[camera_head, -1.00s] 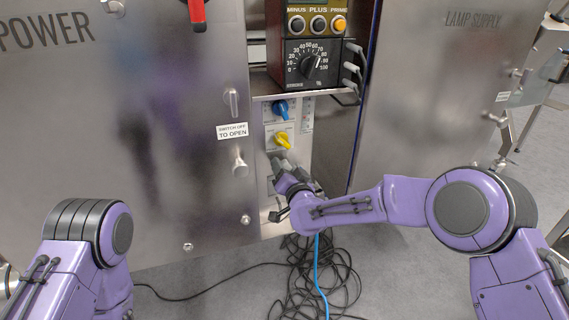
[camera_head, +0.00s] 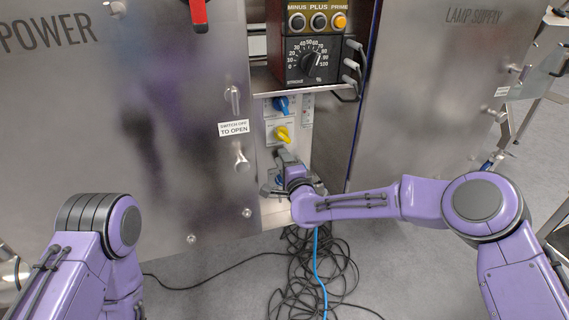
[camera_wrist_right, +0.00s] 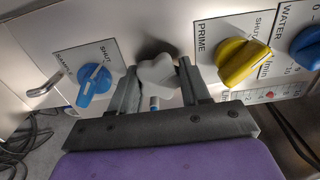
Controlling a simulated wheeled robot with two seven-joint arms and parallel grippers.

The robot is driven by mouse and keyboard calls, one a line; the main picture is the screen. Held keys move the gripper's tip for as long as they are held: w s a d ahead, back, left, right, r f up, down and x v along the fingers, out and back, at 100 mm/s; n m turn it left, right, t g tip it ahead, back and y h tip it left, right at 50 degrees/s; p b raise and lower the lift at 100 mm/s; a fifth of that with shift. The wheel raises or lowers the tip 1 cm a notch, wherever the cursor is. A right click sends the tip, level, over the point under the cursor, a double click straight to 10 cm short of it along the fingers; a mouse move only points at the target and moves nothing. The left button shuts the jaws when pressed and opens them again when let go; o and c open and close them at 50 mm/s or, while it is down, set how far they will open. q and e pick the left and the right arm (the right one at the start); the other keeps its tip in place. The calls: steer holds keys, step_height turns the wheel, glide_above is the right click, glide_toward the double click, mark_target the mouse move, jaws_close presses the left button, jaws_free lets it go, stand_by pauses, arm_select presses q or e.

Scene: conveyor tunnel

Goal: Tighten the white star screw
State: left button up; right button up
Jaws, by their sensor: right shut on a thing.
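The white star screw (camera_wrist_right: 158,73) shows in the right wrist view as a white lobed knob between my right gripper's fingers, on the pale panel (camera_wrist_right: 190,22). My right gripper (camera_wrist_right: 159,85) is shut on it, one finger on each side. In the head view my right gripper (camera_head: 284,157) reaches the panel just below the yellow knob (camera_head: 282,134). The gripper and wrist hide the star screw there. My left gripper is out of view; only purple links of my left arm show at the lower left.
A yellow PRIME knob (camera_wrist_right: 243,62) and a blue WATER knob (camera_wrist_right: 306,47) sit right of the fingers. A blue SAMPLE knob (camera_wrist_right: 94,80) sits left. Steel doors (camera_head: 170,120) flank the panel. Tangled black cables (camera_head: 310,270) and a blue cable lie on the floor.

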steer(key=m, duration=0.2)
steer(key=m+b, duration=0.1)
steer(key=shift+w+d+m, duration=0.15)
steer(key=shift+d+m, duration=0.2)
steer(key=shift+m, duration=0.05)
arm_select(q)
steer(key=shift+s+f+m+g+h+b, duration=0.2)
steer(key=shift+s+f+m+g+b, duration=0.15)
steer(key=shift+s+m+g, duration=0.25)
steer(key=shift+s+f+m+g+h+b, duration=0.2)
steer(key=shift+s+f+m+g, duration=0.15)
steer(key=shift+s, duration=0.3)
arm_select(e)
steer(key=shift+m, duration=1.8)
steer(key=shift+f, duration=0.1)
steer(key=o, duration=1)
steer(key=shift+d, duration=0.1)
steer(key=shift+a, duration=0.3)
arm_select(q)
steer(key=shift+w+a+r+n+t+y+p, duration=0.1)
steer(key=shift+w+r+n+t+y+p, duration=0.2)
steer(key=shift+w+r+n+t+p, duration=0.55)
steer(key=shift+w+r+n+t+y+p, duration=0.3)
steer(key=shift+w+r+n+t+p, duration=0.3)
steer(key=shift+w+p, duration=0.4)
arm_select(e)
steer(key=shift+v, duration=5.4)
